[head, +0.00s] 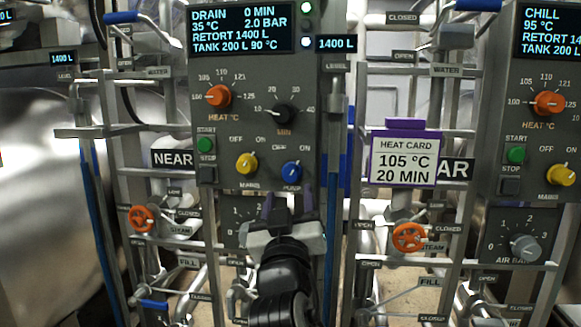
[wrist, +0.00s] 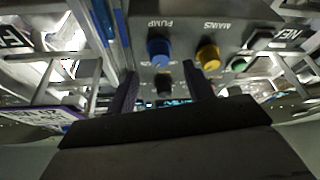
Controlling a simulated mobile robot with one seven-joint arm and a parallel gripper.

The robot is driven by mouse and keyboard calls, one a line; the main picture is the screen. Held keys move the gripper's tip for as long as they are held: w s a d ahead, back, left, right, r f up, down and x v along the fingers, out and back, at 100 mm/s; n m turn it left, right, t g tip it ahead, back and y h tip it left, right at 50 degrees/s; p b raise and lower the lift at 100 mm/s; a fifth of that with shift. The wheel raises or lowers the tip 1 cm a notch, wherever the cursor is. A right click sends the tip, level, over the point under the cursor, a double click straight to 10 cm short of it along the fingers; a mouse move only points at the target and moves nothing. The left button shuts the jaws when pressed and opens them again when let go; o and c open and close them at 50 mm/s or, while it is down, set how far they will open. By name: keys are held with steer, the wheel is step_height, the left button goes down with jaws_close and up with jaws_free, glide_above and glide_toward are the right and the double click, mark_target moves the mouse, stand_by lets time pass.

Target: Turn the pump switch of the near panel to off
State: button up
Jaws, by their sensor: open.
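The near panel (head: 255,120) stands upright in the middle of the head view. Its pump switch (head: 292,171) is a blue round knob at the panel's lower right, labelled PUMP below and OFF and ON above. Which way its pointer faces is too small to tell surely. My gripper (head: 288,198) is open and empty just below the knob, its two dark purple fingers apart. In the wrist view, upside down, the pump switch (wrist: 160,51) shows beyond the gap between the fingers (wrist: 163,88), not touched as far as I can see.
The yellow mains knob (head: 247,163) sits close left of the pump switch. A green start button (head: 205,144) is further left. A purple-framed heat card (head: 404,160) and pipes stand to the right. An orange steam wheel (head: 409,237) is lower right.

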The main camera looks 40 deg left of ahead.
mark_target(291, 178)
steer(key=p+x, duration=0.1)
steer(key=x, duration=0.5)
steer(key=shift+p, duration=0.3)
steer(key=shift+c, duration=0.3)
steer(key=c, duration=0.9)
